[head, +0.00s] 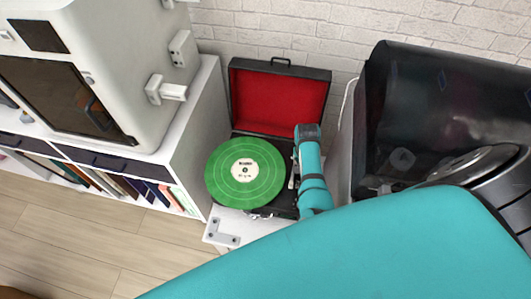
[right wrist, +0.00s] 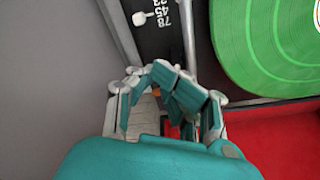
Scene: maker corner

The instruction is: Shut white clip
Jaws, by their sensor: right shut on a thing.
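The black record player (head: 244,128) stands open, its red-lined lid upright, with a green record (head: 215,176) on it. The pale tonearm (head: 292,176) lies along its right side, partly behind my arm. My right gripper (right wrist: 163,88) is at the deck's right edge, near the lid side, with its fingers closed together. A small orange bit (right wrist: 155,92) shows between the fingers. I cannot make out the white clip for certain; the fingers and wrist cover that spot. My left gripper is in neither view.
The speed switch (right wrist: 142,18) with its printed numbers is close to my right fingers. A white shelf unit (head: 196,124) stands left of the player, and a large dark glossy case (head: 440,100) stands right of it. A white bracket (head: 222,238) is in front.

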